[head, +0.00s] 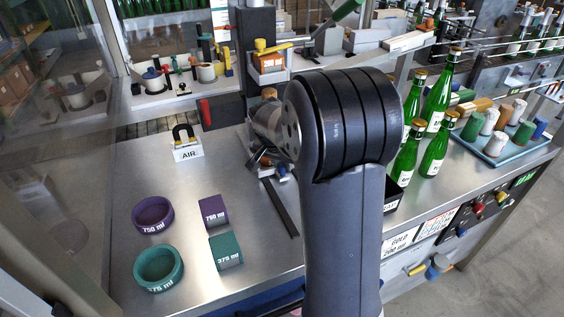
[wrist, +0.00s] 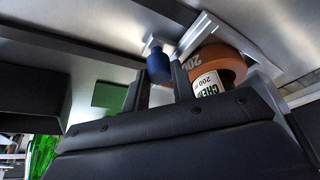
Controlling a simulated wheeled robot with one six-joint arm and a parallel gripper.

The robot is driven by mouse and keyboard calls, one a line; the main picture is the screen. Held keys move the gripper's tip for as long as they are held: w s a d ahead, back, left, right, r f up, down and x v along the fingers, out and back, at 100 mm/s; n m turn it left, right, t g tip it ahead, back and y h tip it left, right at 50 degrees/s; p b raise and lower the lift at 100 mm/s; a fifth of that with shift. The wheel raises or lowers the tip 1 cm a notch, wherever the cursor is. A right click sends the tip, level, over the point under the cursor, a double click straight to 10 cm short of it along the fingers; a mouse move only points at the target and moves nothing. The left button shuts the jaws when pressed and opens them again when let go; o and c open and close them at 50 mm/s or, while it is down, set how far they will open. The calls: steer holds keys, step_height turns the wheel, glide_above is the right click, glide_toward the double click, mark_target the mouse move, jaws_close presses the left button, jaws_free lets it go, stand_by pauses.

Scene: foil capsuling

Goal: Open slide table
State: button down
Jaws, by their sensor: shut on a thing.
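In the wrist view, a blue knob (wrist: 158,66) sits between the two fingers of my gripper (wrist: 161,84), which is closed on it. The knob is beside a light metal bracket (wrist: 196,32), which looks like part of the slide table. An orange-brown ring marked 200 (wrist: 222,60) sits within this bracket, just right of the fingers, with a white label in front of it. In the head view, my arm hides most of the slide table and the gripper's fingertips. A dark slot (head: 281,208) in the bench runs toward the front from there.
Purple (head: 153,215) and teal (head: 159,268) rings and two matching blocks lie at the front left. A padlock-like AIR fitting (head: 187,148) stands behind them. Green bottles (head: 434,155) and a tray of capsules (head: 495,150) stand close on the right.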

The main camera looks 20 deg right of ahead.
steer(key=s+b, duration=0.4)
steer(key=s, duration=1.5)
steer(key=shift+s, duration=0.2)
steer(key=c, duration=1.2)
jaws_free()
steer(key=shift+a+r, duration=0.1)
steer(key=v, duration=1)
steer(key=shift+s+r, duration=0.1)
steer(key=shift+r, duration=0.2)
